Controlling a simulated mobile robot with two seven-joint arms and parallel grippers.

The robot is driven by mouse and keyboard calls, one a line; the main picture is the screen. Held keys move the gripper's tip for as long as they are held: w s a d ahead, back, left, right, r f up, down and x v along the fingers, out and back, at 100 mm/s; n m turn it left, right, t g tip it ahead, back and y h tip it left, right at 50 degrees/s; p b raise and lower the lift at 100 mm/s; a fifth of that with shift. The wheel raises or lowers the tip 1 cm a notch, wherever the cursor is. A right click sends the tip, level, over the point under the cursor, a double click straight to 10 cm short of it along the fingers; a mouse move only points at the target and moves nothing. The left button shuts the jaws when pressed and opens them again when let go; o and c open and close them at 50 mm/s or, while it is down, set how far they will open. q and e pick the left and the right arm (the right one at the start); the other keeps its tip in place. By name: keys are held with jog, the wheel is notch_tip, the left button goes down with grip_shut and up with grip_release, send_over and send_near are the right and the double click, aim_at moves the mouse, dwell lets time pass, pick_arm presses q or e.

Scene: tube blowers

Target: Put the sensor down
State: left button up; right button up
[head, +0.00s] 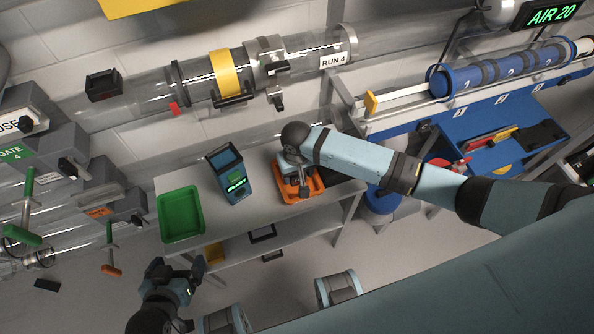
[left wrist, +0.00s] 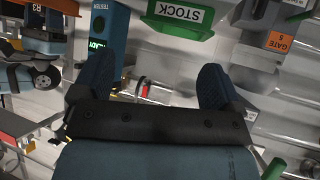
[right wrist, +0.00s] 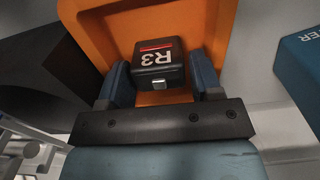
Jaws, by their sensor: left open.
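The sensor, a small black box marked R3 with a red stripe (right wrist: 158,62), sits between the fingers of my right gripper (right wrist: 162,85) in the right wrist view. Both fingers lie close against its sides. Behind it is the orange tray (right wrist: 88,48). In the head view my right gripper (head: 296,180) points down over this orange tray (head: 318,184) on the bench and mostly hides the sensor. I cannot tell whether the sensor touches the tray floor. My left gripper (head: 178,268) is open and empty in front of the bench, below the green tray.
The blue tester (head: 230,178) stands left of the orange tray, and the green tray (head: 166,222), labelled STOCK, is further left. Clear tubes (head: 140,98) run along the wall behind. A blue rack (head: 500,115) stands at the right. Bare bench shows between the trays (head: 215,222).

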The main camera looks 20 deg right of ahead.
notch_tip(320, 180, up, 12)
jog(key=p, duration=0.2)
jog(key=s+a+f+n+t+y, duration=0.1)
jog(key=s+a+f+t+y, duration=0.35)
jog(key=s+f, duration=0.2)
pick_arm(q)
jog(key=shift+d+r, duration=0.15)
jog(key=shift+r, duration=0.35)
pick_arm(e)
jog(key=s+d+n+t+h, duration=0.1)
jog(key=s+d+t, duration=0.5)
jog(key=s+d, duration=0.3)
jog(key=shift+s+r, duration=0.3)
jog(key=shift+s, duration=0.5)
pick_arm(q)
notch_tip(320, 180, up, 14)
jog(key=a+p, duration=0.1)
jog(key=p, duration=1.4)
jog(key=shift+s+a+f+t+p, duration=0.15)
jog(key=shift+s+f+t+p, duration=0.15)
jog(key=shift+s+p, duration=0.1)
pick_arm(e)
notch_tip(320, 180, up, 14)
jog(key=shift+s+d+n, duration=0.3)
jog(key=shift+d, duration=0.1)
